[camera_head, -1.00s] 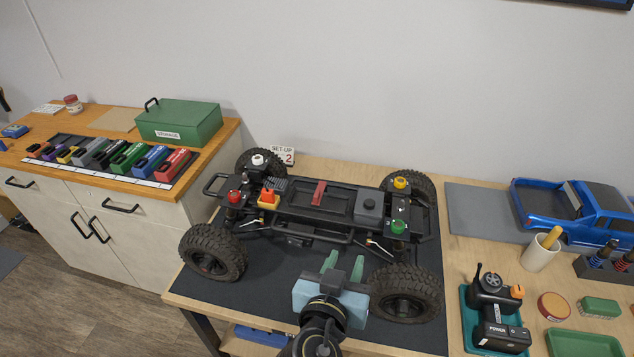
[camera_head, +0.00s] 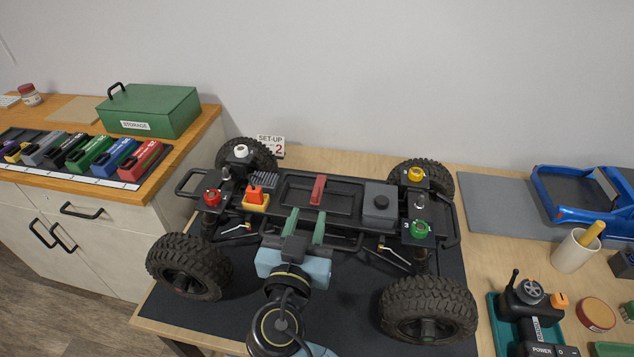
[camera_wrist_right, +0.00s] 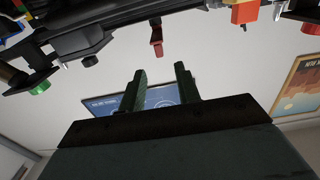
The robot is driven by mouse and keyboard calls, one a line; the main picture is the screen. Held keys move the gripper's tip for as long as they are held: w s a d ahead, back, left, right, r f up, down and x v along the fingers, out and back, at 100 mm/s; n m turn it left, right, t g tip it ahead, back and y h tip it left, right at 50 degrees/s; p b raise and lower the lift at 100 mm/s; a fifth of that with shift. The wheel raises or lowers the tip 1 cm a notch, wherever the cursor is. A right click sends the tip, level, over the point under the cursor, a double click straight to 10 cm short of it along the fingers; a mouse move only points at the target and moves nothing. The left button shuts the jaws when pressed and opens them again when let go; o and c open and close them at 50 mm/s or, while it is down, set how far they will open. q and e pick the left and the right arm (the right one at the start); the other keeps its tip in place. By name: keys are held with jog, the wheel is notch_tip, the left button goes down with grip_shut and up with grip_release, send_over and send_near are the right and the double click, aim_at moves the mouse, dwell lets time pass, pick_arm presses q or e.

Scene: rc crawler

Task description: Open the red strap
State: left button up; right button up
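The red strap (camera_head: 318,190) lies across the empty battery tray in the middle of the crawler's black chassis (camera_head: 345,212). It also shows in the right wrist view (camera_wrist_right: 156,38), beyond the fingertips. I cannot tell whether its end is fastened. My right gripper (camera_head: 306,224) is in front of the chassis's near side rail, just short of the strap and slightly left of it. Its two green fingers are apart with nothing between them, also in the right wrist view (camera_wrist_right: 162,82). My left gripper is in neither view.
The crawler's large tyres (camera_head: 428,308) flank my right arm. A red knob (camera_head: 212,198) and an orange connector (camera_head: 256,196) stand left of the strap, a grey box (camera_head: 380,200) right of it. Coloured battery packs (camera_head: 138,160) and a green storage box (camera_head: 150,110) are at left.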

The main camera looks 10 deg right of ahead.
aim_at(318, 187)
jog(key=p+x, duration=0.1)
jog(key=x, duration=0.9)
jog(key=shift+w+d, duration=0.1)
jog(key=shift+w, duration=0.05)
grip_shut()
